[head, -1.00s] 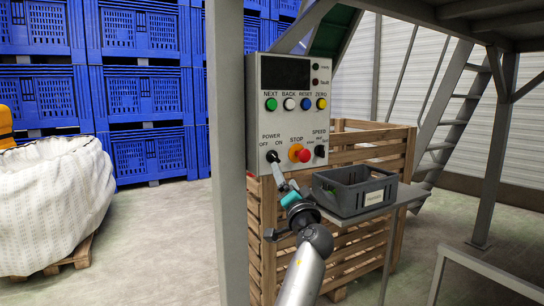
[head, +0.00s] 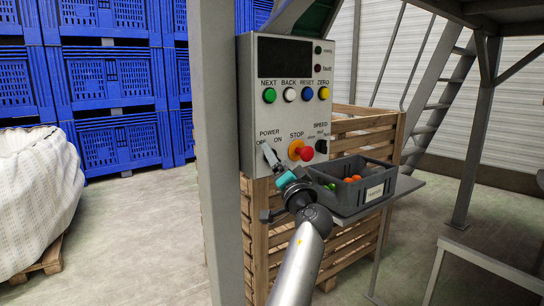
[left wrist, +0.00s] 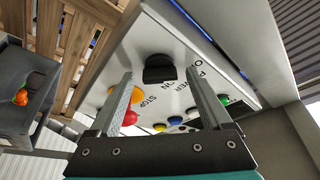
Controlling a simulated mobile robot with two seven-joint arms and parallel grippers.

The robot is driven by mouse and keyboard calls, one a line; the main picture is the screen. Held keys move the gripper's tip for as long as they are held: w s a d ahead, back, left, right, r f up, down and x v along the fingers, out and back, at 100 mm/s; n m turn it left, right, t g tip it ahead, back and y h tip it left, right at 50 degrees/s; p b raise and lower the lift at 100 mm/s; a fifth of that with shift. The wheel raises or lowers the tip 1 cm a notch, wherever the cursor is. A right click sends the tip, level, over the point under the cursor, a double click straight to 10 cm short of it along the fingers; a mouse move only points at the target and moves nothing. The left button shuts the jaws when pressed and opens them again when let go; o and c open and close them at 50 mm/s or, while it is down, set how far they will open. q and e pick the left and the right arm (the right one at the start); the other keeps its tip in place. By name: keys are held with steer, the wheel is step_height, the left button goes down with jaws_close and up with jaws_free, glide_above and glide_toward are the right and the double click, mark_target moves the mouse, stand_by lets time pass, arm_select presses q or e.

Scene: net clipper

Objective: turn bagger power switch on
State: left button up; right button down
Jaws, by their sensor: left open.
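A white control panel (head: 289,110) shows labelled buttons, with the POWER label at its lower left. My left gripper (head: 268,154) points up at the POWER area in the head view and covers the power switch there. In the left wrist view the black power switch knob (left wrist: 160,69) sits between the two fingertips of the open left gripper (left wrist: 160,80). I see a gap on both sides of the knob. How deep the fingers reach around it, I cannot tell. Which way the knob points is unclear. My right gripper is not in view.
The red stop button (head: 305,153) with its yellow base is just right of the gripper. A grey crate (head: 362,201) with vegetables stands on a shelf below the panel. A grey post (head: 210,150) rises left of the panel. A wooden crate (head: 258,235) is behind.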

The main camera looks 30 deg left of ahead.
arm_select(q)
steer(key=shift+c, duration=0.4)
jaws_close()
stand_by(0.4)
